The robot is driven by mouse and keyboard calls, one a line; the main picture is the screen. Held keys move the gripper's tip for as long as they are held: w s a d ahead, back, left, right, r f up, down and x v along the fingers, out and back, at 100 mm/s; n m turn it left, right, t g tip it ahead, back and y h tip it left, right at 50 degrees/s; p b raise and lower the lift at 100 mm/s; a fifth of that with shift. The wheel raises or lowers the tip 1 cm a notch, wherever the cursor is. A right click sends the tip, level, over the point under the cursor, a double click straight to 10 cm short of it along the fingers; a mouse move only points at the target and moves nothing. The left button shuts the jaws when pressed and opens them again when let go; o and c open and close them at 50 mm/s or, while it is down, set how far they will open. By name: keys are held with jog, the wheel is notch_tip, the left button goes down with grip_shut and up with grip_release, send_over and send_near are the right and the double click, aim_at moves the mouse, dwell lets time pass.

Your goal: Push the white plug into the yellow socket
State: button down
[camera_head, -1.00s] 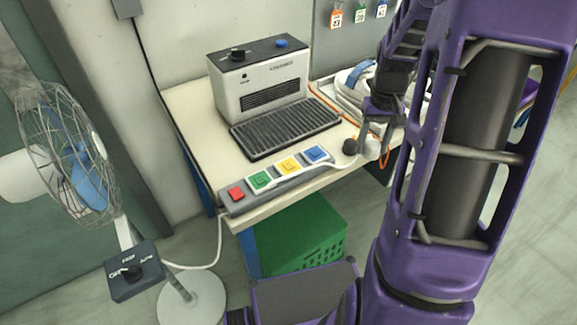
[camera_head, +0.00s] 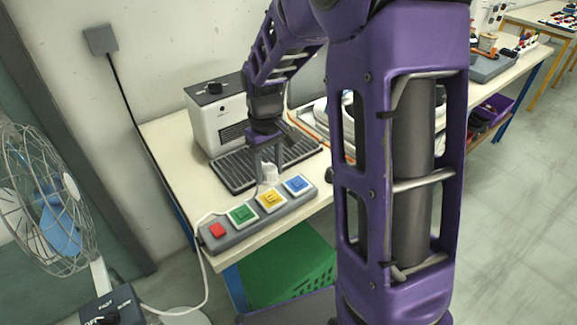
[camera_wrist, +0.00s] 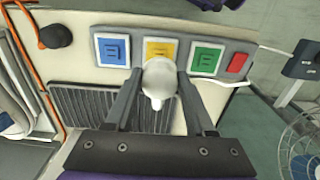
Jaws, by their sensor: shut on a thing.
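The white plug (camera_head: 269,172) is held between the fingers of my gripper (camera_head: 266,165), which is shut on it. In the head view the plug shows just behind and above the yellow socket (camera_head: 271,200). In the wrist view the plug (camera_wrist: 158,80) covers the near edge of the yellow socket (camera_wrist: 160,47). The yellow socket is on a grey power strip (camera_head: 256,219), between the green socket (camera_head: 242,214) and the blue socket (camera_head: 297,184). I cannot tell whether the plug touches the strip. Its prongs are hidden.
A red switch (camera_head: 218,231) is at the strip's left end. A white machine (camera_head: 205,120) with a ribbed tray (camera_head: 228,176) stands behind the strip. A black knob-like thing (camera_wrist: 55,36) and an orange cord lie beside the blue socket's end. A fan (camera_head: 45,200) stands at the left.

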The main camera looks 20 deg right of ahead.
aim_at(271, 198)
jog(key=shift+f+b, duration=2.1)
jog(key=shift+f, duration=0.65)
jog(key=shift+f, duration=0.75)
dwell(0.7)
jog(key=shift+c, duration=0.8)
grip_release()
jog(key=shift+r, duration=0.1)
